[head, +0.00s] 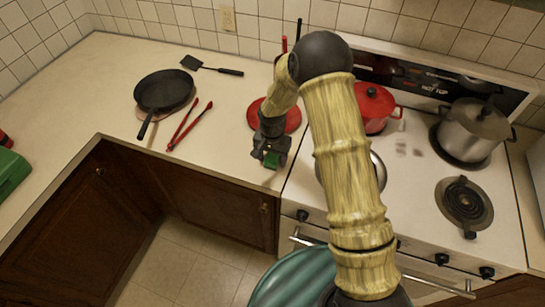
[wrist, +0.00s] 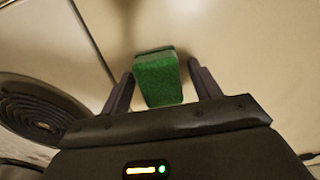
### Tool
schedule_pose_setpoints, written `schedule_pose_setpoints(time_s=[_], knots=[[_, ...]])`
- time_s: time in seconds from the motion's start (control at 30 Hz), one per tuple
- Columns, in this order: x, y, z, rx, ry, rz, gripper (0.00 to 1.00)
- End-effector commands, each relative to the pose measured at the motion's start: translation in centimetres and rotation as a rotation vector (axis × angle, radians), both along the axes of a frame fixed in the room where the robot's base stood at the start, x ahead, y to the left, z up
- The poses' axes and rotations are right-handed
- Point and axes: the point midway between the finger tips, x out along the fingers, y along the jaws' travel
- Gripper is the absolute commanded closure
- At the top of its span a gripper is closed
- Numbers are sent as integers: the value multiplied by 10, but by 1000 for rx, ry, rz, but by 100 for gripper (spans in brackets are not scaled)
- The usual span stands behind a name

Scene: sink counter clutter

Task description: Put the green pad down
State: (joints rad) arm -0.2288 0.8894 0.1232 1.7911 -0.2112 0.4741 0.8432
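The green pad (wrist: 160,82) is a small green block, seen between the two fingers of my gripper (wrist: 160,70) in the wrist view. A narrow gap shows on the right side of the pad, and its left edge lies close to the left finger. The fingers stand apart. In the head view my gripper (head: 268,160) is low over the front edge of the counter, just left of the stove. Only a bit of the green pad (head: 271,160) shows there, the rest hidden by the gripper. I cannot tell whether it touches the counter.
The stove bears a red pot (head: 373,105), a steel pot (head: 474,130) and a bare coil burner (head: 464,201). A red round item (head: 290,122) is behind my gripper. A black pan (head: 164,90), red tongs (head: 187,127) and a spatula (head: 212,68) lie left. Counter between is clear.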

Motion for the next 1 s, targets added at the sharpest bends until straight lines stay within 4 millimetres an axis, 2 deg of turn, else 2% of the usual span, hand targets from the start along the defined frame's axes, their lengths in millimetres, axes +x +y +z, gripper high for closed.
schedule_pose_setpoints(time_s=[0.27, 0.43, 0.57, 0.9, 1.0], knots=[[0, 0, 2, 0, 0, 0, 37], [1, 0, 14, 1, -4, -1, 37], [1, 0, 33, 1, -4, -1, 37], [1, 0, 98, 2, -4, -1, 37], [1, 0, 113, 1, -4, 0, 37]])
